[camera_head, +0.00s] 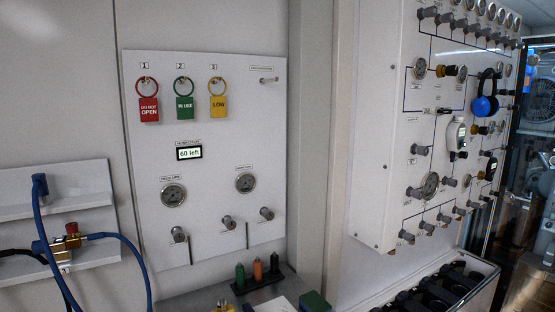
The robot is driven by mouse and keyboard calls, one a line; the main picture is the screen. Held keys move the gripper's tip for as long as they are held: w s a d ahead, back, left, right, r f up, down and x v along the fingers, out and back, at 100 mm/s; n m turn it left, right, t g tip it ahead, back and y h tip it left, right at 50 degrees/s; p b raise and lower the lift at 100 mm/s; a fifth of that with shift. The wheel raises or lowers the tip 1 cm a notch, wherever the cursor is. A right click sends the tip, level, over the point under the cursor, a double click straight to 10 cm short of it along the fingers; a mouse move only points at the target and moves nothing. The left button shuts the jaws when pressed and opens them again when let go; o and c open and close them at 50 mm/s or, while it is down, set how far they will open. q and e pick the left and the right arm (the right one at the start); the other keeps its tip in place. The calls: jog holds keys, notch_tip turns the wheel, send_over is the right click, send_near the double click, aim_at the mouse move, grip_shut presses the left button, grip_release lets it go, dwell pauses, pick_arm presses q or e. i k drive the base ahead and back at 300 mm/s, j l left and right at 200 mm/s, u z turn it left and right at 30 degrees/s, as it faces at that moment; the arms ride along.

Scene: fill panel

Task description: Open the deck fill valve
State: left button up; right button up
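A white fill panel (215,115) hangs on the wall at centre left. Grey valve knobs sit low on it: a left knob (178,234), a middle knob (228,222) and a right knob (266,213). Their small labels are too blurred to read, so I cannot tell which is the deck fill valve or how any is turned. Two gauges, left (173,195) and right (245,182), sit above the knobs. Red "DO NOT OPEN" (149,109), green "IN USE" (184,107) and yellow "LOW" (218,106) tags hang on hooks. Neither gripper shows.
A larger panel (385,130) with many knobs and gauges stands at right. A shelf with blue hoses (40,215) is at left. A rack (258,284) holding green, orange and dark pieces stands below the fill panel. A bin (480,265) with black items is at lower right.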

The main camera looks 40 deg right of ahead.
aim_at(423, 151)
jog(key=z, duration=2.25)
